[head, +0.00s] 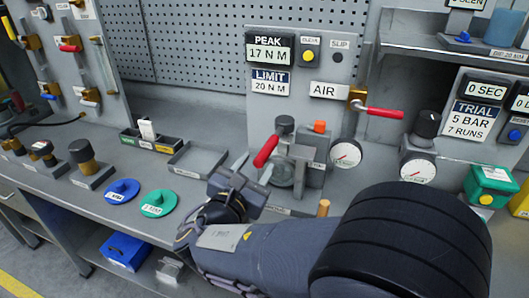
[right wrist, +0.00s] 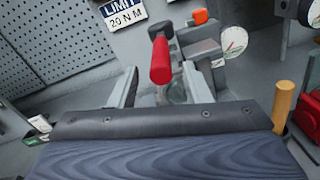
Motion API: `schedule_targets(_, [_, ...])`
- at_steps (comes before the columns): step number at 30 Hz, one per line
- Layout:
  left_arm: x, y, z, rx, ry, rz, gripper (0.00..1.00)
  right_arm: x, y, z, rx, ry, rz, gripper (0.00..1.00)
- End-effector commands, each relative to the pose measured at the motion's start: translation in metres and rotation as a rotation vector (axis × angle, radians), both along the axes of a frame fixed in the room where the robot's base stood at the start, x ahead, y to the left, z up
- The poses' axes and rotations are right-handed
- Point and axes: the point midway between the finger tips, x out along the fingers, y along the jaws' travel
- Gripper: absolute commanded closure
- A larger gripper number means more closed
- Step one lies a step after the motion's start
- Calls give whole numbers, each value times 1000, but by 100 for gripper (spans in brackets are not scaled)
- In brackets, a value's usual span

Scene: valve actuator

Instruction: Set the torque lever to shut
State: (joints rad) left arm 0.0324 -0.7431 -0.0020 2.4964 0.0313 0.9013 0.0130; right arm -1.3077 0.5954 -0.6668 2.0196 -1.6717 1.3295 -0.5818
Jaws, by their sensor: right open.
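The torque lever (head: 266,151) has a red grip and stands tilted on the grey valve actuator (head: 300,165) on the bench. In the right wrist view the red lever (right wrist: 160,62) shows end-on between my two fingers, with no visible contact. My right gripper (head: 250,177) is open and just to the lower left of the lever; its fingers also show in the wrist view (right wrist: 161,74). I cannot tell how far ahead of the fingertips the lever lies. The lower part of the actuator is partly hidden by my arm. My left gripper is out of view.
A second red handle (head: 385,112) is on the AIR valve at the right. An orange block (head: 319,127) tops the actuator. A pressure gauge (head: 345,154) and a wooden peg (head: 323,208) stand close by. An empty grey tray (head: 198,160) lies to the left.

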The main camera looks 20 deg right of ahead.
Motion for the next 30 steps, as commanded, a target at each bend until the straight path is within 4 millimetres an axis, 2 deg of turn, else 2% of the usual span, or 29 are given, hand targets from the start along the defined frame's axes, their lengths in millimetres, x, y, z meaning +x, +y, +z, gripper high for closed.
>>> schedule_targets(3, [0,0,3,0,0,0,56,16,-14,0,1,1,-6,56])
schedule_targets(9, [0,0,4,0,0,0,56,35,-28,0,3,0,-4,56])
schedule_targets(20, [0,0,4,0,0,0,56,40,-31,0,2,1,-1,56])
schedule_targets(30, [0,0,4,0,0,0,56,40,-31,0,3,1,-2,100])
